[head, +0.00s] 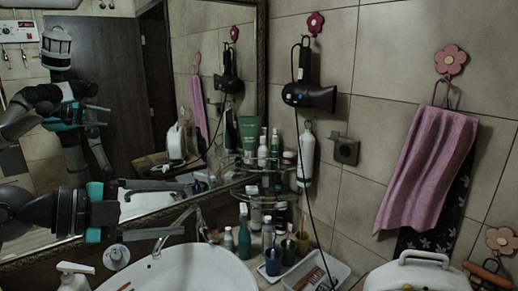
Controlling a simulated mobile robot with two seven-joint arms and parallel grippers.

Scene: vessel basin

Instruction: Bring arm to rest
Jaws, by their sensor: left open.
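My left arm (35,212) comes in from the left edge, above the near left side of the white basin (190,268). Its gripper (178,208) is open and empty, with its two long fingers apart and pointing right toward the faucet (203,222). From this view I cannot tell whether a finger touches the faucet. My right gripper is not in view, except that the mirror (130,130) shows my own reflection at the left.
Several bottles (244,232) and cups stand right of the basin, next to a white tray (318,272). A corner shelf (265,165) holds more bottles. A hair dryer (310,96) with a hanging cord and a pink towel (428,165) hang on the tiled wall.

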